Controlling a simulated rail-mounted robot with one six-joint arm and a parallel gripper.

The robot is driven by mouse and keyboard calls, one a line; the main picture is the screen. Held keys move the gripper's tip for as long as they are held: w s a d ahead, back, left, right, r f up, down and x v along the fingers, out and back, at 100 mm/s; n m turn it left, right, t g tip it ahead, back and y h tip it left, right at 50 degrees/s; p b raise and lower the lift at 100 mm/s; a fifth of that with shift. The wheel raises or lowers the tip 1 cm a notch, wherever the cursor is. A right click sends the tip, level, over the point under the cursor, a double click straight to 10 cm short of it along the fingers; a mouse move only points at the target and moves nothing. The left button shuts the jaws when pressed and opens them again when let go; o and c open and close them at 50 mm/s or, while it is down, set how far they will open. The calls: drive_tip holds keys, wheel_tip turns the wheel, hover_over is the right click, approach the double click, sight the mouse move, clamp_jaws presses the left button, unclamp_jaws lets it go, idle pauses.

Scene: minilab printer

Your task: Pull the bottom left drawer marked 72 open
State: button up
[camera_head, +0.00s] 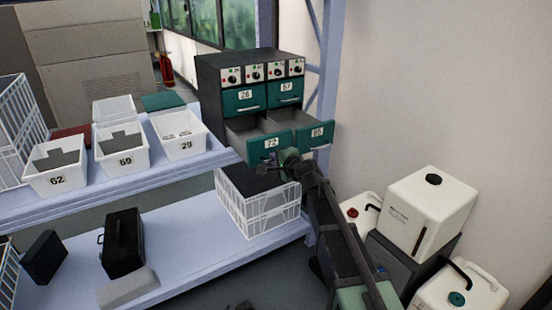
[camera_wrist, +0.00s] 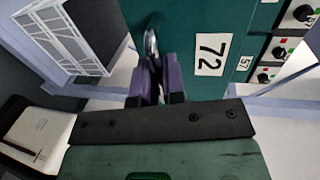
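The bottom left drawer marked 72 (camera_head: 257,150) is green-fronted and stands pulled out of the dark cabinet (camera_head: 207,87), its grey inside showing. In the wrist view its front (camera_wrist: 185,22) fills the upper middle, with the white 72 label turned sideways. My gripper (camera_head: 280,158) is at this front, by the label. In the wrist view the purple fingertips (camera_wrist: 157,72) are close together around the metal handle (camera_wrist: 151,42). They look shut on it, though the fingers hide part of the handle.
The bottom right drawer (camera_head: 314,136) also stands open beside it. The upper drawers marked 36 (camera_head: 244,99) and 57 (camera_head: 286,91) are shut. White bins (camera_head: 120,163) stand on the shelf to the left. A white wire crate (camera_head: 262,212) sits below, and white canisters (camera_head: 430,212) stand at right.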

drive_tip(key=o, duration=0.4)
drive_tip(key=shift+o, duration=0.2)
drive_tip(key=p+v, duration=0.2)
drive_tip(key=v, duration=0.8)
drive_tip(key=shift+s+d, duration=0.2)
drive_tip(key=shift+s, duration=0.1)
drive_tip(key=shift+r, duration=0.1)
